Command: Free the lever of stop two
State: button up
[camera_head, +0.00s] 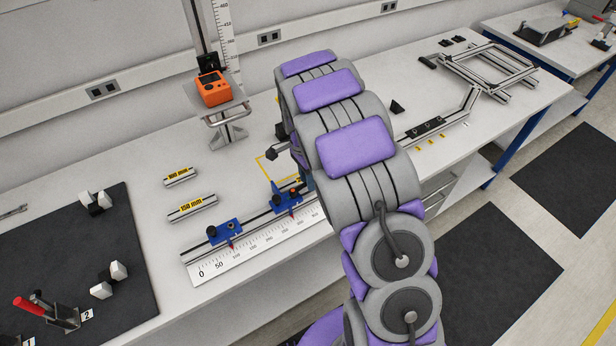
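Two blue stops sit on a dark rail behind a white ruler. The nearer blue stop (225,233) is by the low end of the scale, with a dark knob and a red pointer. The farther blue stop (287,199) has an orange-red knob on top, and its right side is close to my arm. No number shows on either, so I cannot tell which is stop two. Blue also shows at the arm's edge, partly covered. My arm hides most of my gripper; a dark part protrudes left of the arm, perhaps belonging to it. Finger opening and contact are hidden.
The ruler (215,268) lies along the bench's front edge. Bars marked 100 mm (180,177) and 150 mm (192,207) lie behind the rail. An orange device (213,89) stands at the back. A red-handled clamp (55,312) is on the dark mat (130,225) at left.

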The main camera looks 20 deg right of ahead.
grip_shut()
jog(key=shift+w+n, duration=0.1)
jog(key=shift+n, duration=0.2)
jog(key=w+a+n+p, duration=0.1)
jog(key=n+p, duration=0.1)
jog(key=n, duration=0.2)
jog(key=w+a+n+t+h+p, duration=0.1)
jog(key=a+n+p, duration=0.1)
jog(key=n, duration=0.3)
jog(key=w+a+n+t+p, duration=0.1)
jog(key=a+n+p, duration=0.1)
jog(key=n+p, duration=0.1)
jog(key=shift+w+r+n+h, duration=0.25)
jog(key=shift+n+h, duration=0.15)
jog(key=shift+n, duration=0.3)
jog(key=shift+s+a+f+n+t+p, duration=0.1)
jog(key=shift+a+n+t+p, duration=0.3)
jog(key=shift+n, duration=0.85)
jog(key=shift+s+a+f+n+t+p, duration=0.1)
jog(key=shift+a+n+p, duration=0.6)
jog(key=shift+n, duration=0.55)
